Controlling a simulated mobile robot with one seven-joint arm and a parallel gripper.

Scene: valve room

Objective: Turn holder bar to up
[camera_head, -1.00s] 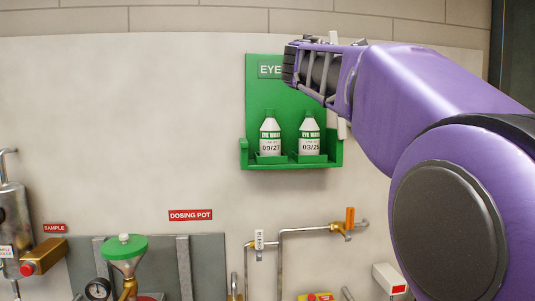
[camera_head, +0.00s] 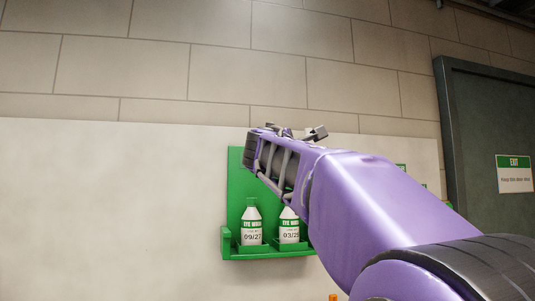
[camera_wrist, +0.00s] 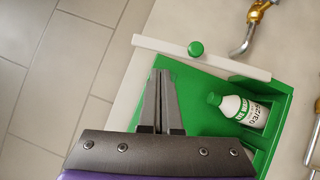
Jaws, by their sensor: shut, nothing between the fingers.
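The holder bar (camera_wrist: 225,62) is a white strip with a round green knob (camera_wrist: 196,48) in the wrist view. It lies along the edge of the green eye-wash holder (camera_wrist: 200,75), roughly parallel to the bottle's long axis. My gripper (camera_wrist: 161,76) is shut and empty, its fingertips over the holder's edge and a short way from the bar. I cannot tell whether they touch anything. In the head view my arm covers the right part of the green holder (camera_head: 236,185) and hides the bar.
One bottle (camera_wrist: 243,110) stands in the holder close to the fingers; a second (camera_head: 251,225) shows in the head view. Brass pipework (camera_wrist: 255,15) is beyond the bar. A dark door with an exit sign (camera_head: 514,173) is at the right. The wall left of the holder is clear.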

